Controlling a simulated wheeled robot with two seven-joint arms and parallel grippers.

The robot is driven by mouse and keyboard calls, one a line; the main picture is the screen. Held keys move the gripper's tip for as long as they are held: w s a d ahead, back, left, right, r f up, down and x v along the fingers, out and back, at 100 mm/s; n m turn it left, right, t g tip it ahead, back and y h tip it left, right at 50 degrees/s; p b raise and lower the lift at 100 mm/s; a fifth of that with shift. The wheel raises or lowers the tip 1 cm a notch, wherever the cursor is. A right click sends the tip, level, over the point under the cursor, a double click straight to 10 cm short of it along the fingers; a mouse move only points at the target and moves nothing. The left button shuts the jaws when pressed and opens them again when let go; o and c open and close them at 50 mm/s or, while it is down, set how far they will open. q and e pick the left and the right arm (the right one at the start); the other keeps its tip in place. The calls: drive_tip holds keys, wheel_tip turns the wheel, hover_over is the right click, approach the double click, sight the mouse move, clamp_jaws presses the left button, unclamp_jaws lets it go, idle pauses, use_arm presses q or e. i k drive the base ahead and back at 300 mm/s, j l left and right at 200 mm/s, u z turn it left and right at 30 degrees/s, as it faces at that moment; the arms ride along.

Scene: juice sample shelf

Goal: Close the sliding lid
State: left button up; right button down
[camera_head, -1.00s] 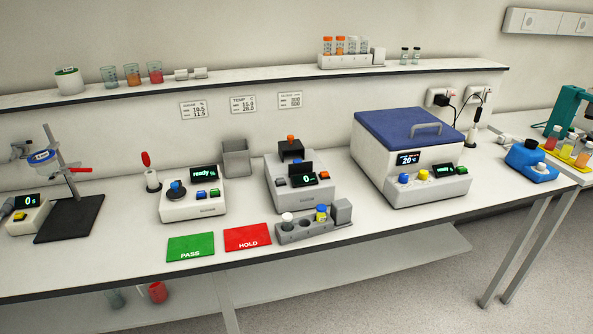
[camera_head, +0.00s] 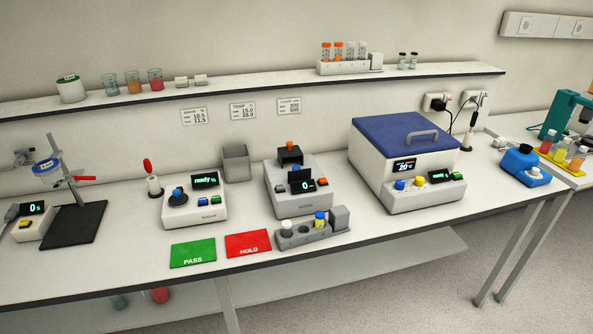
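A grey-white device (camera_head: 302,203) stands mid-bench with a display reading 0. A black block with an orange knob (camera_head: 290,154) sits at the back of its top, and a dark upright piece (camera_head: 300,176) stands in front of it. I cannot tell whether an opening lies between them. To the right, a large white box (camera_head: 377,177) has a flat blue lid (camera_head: 400,136) with a grey handle; this lid lies down on the box. No lid is labelled as sliding. Neither of my grippers is in view.
In front are a green PASS mat (camera_head: 193,251), a red HOLD mat (camera_head: 248,242) and a grey rack (camera_head: 310,236) with vials. A white device (camera_head: 195,210) and a grey bin (camera_head: 236,163) stand left of the middle device. A shelf (camera_head: 230,98) runs above.

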sight(290, 150)
drive_tip(key=l+u, duration=0.25)
drive_tip(key=l, duration=0.4)
drive_tip(key=l+u, duration=0.25)
drive_tip(key=l, duration=0.4)
